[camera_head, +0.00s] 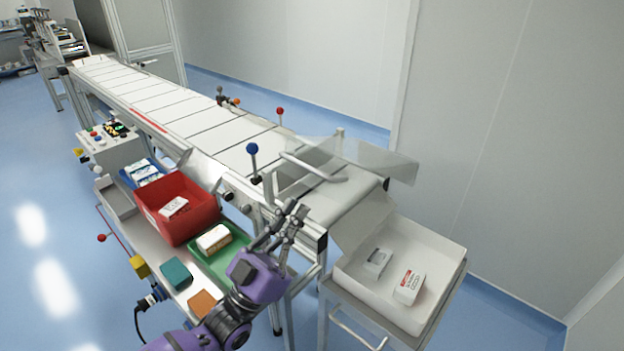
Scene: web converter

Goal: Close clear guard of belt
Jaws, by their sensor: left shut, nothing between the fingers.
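The clear guard (385,161) is a see-through panel at the near end of the conveyor belt (205,117). It stands raised above the belt and reaches out past the far side. A pale bar handle (312,167) shows at its near side. My left gripper (292,211), on a purple wrist, is shut and empty. In the picture it lies just below the handle, at the near side of the belt end, and it appears apart from the guard. My right gripper is not in view.
A blue-knobbed lever (252,150) stands left of the guard. A red bin (181,204), a green tray (209,268) and small boxes lie on a side shelf. A white tray (443,254) with two cartons stands right of the belt end. A wall is behind.

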